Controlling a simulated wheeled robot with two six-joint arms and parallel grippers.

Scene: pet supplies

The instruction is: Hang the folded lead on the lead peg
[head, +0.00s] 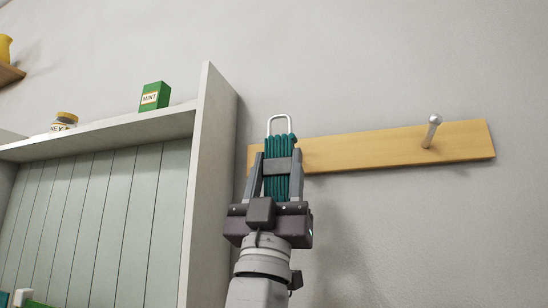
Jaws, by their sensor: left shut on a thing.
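The folded lead (280,148) is a dark green bundle of loops with a grey band around it and a pale metal loop at its top. My left gripper (277,170) is shut on it and holds it upright, loop upward, in front of the left end of a wooden peg board (370,149). One metal peg (432,130) sticks out near the right end of the board, and it is bare. The lead is to the left of this peg and apart from it. Any peg behind the lead is hidden. My right gripper is out of view.
A pale shelf unit (209,150) stands close on the left, its side panel near my left gripper. A green mint box (155,97) and a yellow-lidded jar (64,122) sit on its top. The wall right of the gripper and below the board is clear.

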